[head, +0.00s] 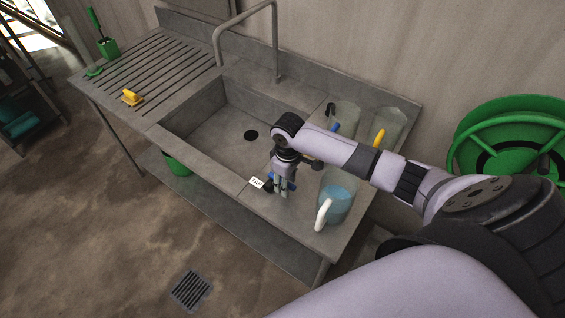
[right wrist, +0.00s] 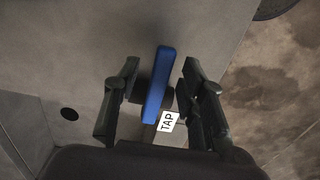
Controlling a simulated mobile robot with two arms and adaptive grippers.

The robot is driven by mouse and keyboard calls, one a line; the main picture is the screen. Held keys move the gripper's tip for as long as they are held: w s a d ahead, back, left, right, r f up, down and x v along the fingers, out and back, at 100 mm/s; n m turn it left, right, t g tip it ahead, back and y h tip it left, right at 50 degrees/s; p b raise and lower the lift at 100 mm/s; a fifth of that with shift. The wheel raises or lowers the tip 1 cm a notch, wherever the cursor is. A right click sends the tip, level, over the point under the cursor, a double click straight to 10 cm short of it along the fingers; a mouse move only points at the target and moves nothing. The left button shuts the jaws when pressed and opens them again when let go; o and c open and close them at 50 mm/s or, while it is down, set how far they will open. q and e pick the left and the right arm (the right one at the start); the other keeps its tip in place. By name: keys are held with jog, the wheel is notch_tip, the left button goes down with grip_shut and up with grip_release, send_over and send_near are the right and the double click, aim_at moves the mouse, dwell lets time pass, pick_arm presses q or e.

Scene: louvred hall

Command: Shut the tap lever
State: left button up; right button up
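The blue tap lever (right wrist: 157,88) sits on a dark round knob beside a white "TAP" label (right wrist: 168,122) in the right wrist view. In the head view the label (head: 257,183) is on the sink unit's front edge, and only a little blue of the lever (head: 292,184) shows by my gripper. My right gripper (right wrist: 160,70) is open, with one finger on each side of the lever and a visible gap on both sides. The right gripper (head: 281,188) points down at the front edge in the head view. My left gripper is not in view.
A jug with a white handle (head: 324,213) stands close to the right of my right gripper. Jugs with blue and yellow handles (head: 378,139) stand behind my forearm. The sink basin (head: 215,133) and a tall spout (head: 244,22) lie left. A green reel (head: 520,112) is at right.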

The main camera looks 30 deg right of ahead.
jog(key=shift+r, duration=3.5)
